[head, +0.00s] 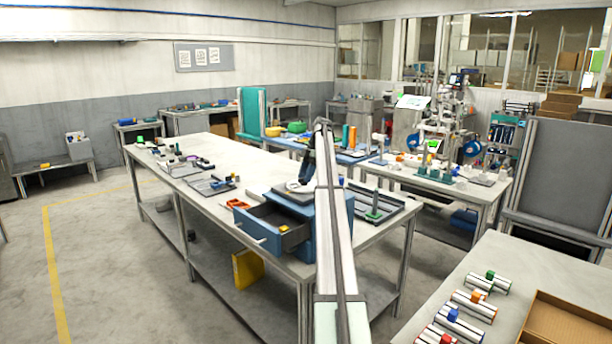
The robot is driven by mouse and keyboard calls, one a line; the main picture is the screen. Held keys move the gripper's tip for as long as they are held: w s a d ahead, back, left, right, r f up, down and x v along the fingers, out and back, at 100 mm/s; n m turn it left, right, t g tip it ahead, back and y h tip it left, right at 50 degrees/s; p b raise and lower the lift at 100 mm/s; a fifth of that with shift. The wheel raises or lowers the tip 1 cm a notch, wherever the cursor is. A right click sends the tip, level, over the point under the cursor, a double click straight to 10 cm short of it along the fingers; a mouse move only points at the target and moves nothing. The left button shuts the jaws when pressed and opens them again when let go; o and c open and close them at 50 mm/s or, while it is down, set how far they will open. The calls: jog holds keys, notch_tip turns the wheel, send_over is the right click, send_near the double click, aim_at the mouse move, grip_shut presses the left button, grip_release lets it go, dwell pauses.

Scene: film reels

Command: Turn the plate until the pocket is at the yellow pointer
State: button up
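A pale round plate-like piece (297,187) shows on top of the blue drawer cabinet (322,226), partly hidden by my arm. It is too small to make out a pocket in it. I cannot pick out a yellow pointer. My arm rises through the middle of the head view and bends down at its top. A dark section of it ends low over the pale piece, where my gripper (301,183) seems to be. Its fingers are too small to tell open from shut, and I cannot tell whether it touches the piece.
The cabinet's drawer (278,232) stands open at the left, with a small yellow block (283,229) inside. An orange piece (236,203) lies left of it on the long bench (225,167). A grey fixture with a green post (376,207) stands right of the cabinet.

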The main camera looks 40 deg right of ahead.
jog(key=shift+s, duration=0.1)
dwell(0.3)
jog(key=m+t, duration=0.1)
jog(key=m, duration=0.2)
jog(key=shift+s+a+m, duration=0.1)
jog(key=shift+s+m, duration=0.05)
jog(key=shift+m, duration=0.25)
jog(key=d+r+m+t+h, duration=0.1)
jog(key=d+r+m, duration=0.2)
jog(key=r+m, duration=0.3)
jog(key=d+r+m+t, duration=0.2)
jog(key=d+r+m, duration=0.1)
jog(key=r, duration=0.4)
jog(key=w+a+f+m+t, duration=0.1)
jog(key=w+a+f, duration=0.3)
jog(key=a, duration=0.6)
jog(key=w+a+f+m+t+y, duration=0.1)
jog(key=w+a+f+m, duration=0.3)
jog(key=w+a, duration=0.3)
jog(key=w+a+f+m+t+y, duration=0.1)
jog(key=w+a+f+m, duration=0.2)
jog(key=a, duration=1.1)
notch_tip(320, 180, down, 2)
jog(key=w, duration=0.3)
jog(key=shift+f, duration=0.25)
